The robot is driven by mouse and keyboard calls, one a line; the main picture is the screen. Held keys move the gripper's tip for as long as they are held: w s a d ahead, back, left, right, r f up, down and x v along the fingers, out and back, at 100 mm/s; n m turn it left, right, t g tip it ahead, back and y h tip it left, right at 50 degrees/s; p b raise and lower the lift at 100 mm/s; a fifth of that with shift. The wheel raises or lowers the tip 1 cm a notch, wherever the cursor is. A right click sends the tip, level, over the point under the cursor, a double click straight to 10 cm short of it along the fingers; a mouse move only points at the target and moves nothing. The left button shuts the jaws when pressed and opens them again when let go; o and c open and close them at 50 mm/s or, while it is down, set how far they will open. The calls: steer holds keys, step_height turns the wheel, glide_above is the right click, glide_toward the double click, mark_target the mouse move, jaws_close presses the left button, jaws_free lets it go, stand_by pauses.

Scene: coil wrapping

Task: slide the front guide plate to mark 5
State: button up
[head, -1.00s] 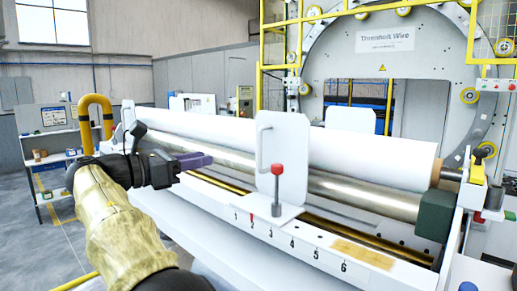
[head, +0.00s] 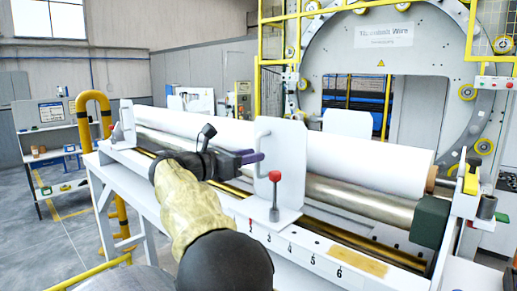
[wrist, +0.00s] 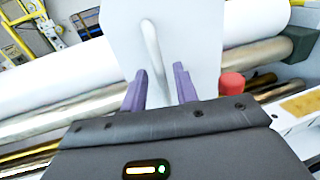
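The front guide plate (head: 285,150) is a white upright panel on a foot at the front rail (head: 300,253), with its red pointer at mark 2. A red-topped clamp lever (head: 275,178) stands upright on its foot. The plate's handle (wrist: 152,45) is a pale vertical bar, also seen at the plate's left side in the head view (head: 259,158). My gripper (head: 250,157) is at the handle; in the wrist view its two purple fingers (wrist: 159,82) stand apart, with the handle's lower end between them. I see gaps beside the bar. The red knob (wrist: 232,84) is right of the fingers.
A long white roll (head: 360,160) and a steel roller (head: 350,195) lie behind the plate. A second white plate (head: 348,122) stands behind the roll. A dark green block (head: 431,221) is at the right end.

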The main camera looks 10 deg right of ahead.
mark_target(258, 172)
steer(key=shift+p+x, duration=0.35)
steer(key=shift+x, duration=1.15)
jaws_close()
steer(key=shift+s+f+b, duration=0.1)
steer(key=shift+f+b, duration=0.05)
steer(key=shift+b, duration=0.2)
